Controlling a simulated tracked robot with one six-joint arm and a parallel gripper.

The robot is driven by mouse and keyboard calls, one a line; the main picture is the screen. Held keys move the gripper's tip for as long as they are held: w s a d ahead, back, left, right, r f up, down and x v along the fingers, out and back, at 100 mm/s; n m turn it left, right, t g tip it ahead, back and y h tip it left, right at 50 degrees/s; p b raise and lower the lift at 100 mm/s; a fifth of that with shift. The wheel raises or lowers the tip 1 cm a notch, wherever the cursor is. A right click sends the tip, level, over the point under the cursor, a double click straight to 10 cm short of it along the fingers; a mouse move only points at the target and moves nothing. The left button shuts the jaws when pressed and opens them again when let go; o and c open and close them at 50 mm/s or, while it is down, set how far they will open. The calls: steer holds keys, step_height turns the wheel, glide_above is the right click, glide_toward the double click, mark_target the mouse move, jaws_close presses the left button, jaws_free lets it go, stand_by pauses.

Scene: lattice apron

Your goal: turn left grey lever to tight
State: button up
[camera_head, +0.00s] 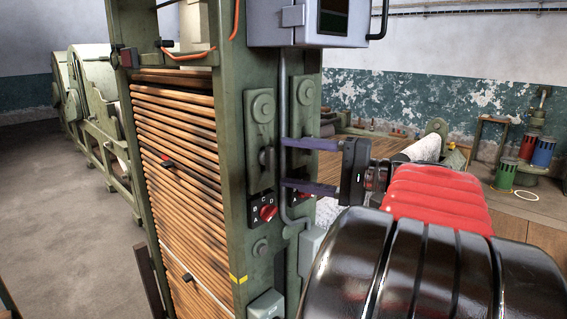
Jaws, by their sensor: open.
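A small grey lever (267,158) sits on the left face of the green machine post, between a round fitting above and a red knob below. It looks roughly upright; no "tight" marking is readable. My gripper (286,164) comes in from the right with two purple fingers, one above the other and spread apart. Nothing shows between them except the post and a grey conduit behind. The fingertips appear just right of the lever in the picture; I cannot tell their depth gap to it. Any lever on the post's right part is not clearly visible.
A red knob (267,213) on a plate lettered A to D is below the lever. A grey conduit (283,110) runs down the post near my fingertips. A grey control box (315,22) hangs above. Wooden slats (175,150) fill the frame at left.

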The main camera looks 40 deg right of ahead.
steer(key=v, duration=1)
steer(key=shift+f, duration=0.15)
stand_by(0.4)
steer(key=w+a+f+n+g, duration=0.2)
steer(key=w+a+f+g, duration=0.25)
steer(key=a+f, duration=0.4)
steer(key=w+a+f+n+g, duration=0.1)
steer(key=w+a+f+g, duration=0.4)
steer(key=a, duration=0.6)
steer(key=s+a+f+n+h, duration=0.3)
steer(key=a+f+n, duration=0.2)
steer(key=a, duration=0.2)
steer(key=s+a+f+n+g+h, duration=0.1)
steer(key=s+a+f+n+h, duration=0.3)
steer(key=a+f+n, duration=0.1)
steer(key=shift+s+a+f, duration=0.3)
steer(key=shift+a+f, duration=0.25)
steer(key=shift+a, duration=0.6)
steer(key=shift+c, duration=0.2)
